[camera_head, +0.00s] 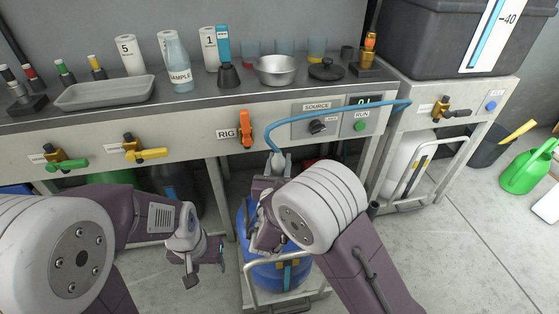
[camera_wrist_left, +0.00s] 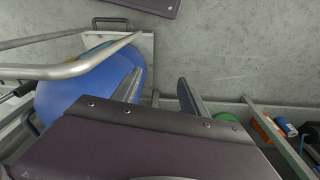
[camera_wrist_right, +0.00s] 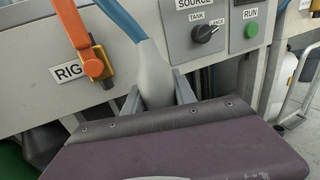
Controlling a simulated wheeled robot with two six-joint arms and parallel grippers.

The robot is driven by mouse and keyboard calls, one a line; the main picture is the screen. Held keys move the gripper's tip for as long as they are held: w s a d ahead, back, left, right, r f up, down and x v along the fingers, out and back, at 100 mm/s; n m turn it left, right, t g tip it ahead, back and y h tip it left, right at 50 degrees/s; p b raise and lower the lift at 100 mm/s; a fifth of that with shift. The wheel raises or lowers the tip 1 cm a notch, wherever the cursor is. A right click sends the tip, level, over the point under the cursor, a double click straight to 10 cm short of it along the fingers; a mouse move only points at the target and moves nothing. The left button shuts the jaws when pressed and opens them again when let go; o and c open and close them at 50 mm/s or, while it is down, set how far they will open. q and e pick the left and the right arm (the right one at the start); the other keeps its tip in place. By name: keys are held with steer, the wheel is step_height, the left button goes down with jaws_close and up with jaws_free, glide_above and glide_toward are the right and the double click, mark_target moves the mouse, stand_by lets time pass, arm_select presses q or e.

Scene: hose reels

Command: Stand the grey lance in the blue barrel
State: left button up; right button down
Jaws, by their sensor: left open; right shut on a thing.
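The grey lance (camera_head: 277,161) is in my right gripper, its upper grey part between the fingers, with a blue hose (camera_head: 300,124) at its top. The right wrist view shows the lance (camera_wrist_right: 156,78) between the fingers of the right gripper (camera_wrist_right: 155,92). Its lower end is hidden behind my wrist. My left gripper (camera_head: 205,268) is open and empty, left of the barrel. The left wrist view shows the barrel (camera_wrist_left: 75,90) beside its fingers.
The bench front carries an orange RIG valve (camera_head: 247,130), a SOURCE panel (camera_head: 318,118) and green and yellow valve handles. The barrel sits in a metal-framed cart (camera_head: 287,303). A green watering can (camera_head: 528,167) stands at the far right.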

mark_target(277, 174)
steer(key=shift+f, duration=0.15)
steer(key=c, duration=0.9)
jaws_free()
steer(key=s+p, duration=0.1)
steer(key=s, duration=0.1)
steer(key=s+p, duration=0.1)
steer(key=s, duration=0.2)
steer(key=s+a+p, duration=0.1)
steer(key=s, duration=0.2)
steer(key=shift+s+p, duration=0.1)
steer(key=shift+p, duration=0.2)
steer(key=shift+s, duration=0.45)
